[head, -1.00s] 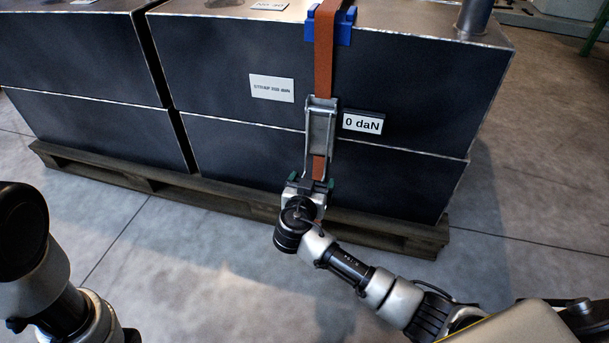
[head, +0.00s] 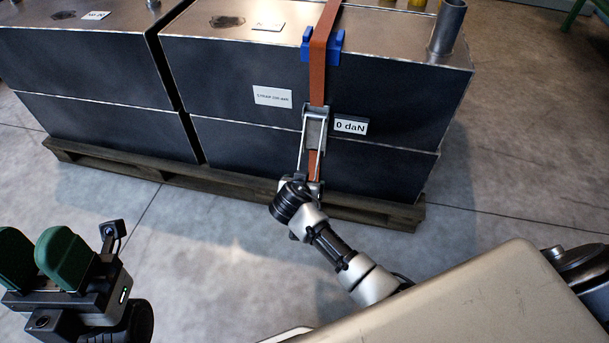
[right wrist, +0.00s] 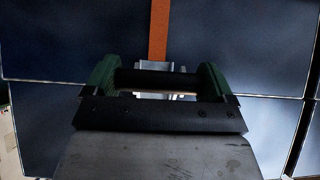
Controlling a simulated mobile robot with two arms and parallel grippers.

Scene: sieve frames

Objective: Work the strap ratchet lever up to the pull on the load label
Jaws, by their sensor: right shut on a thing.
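The orange strap (head: 318,62) runs down the front of the dark crates (head: 228,127) through a metal ratchet (head: 313,128). The ratchet's lever (head: 303,150) stands out from the crate face, low. My right gripper (right wrist: 157,82) is shut on the lever's dark cross bar (right wrist: 160,78); its jaws are partly hidden behind my wrist in the head view. The tension display (head: 350,127) beside the ratchet reads 0 daN. A white load label (head: 272,96) is left of the strap, its print too small to read surely. My left gripper (head: 42,262) is open and empty at the lower left.
The crates stand on a wooden pallet (head: 235,193). A blue corner guard (head: 334,46) sits under the strap at the top edge. A metal post (head: 447,27) rises at the top right. The concrete floor (head: 190,240) in front is clear.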

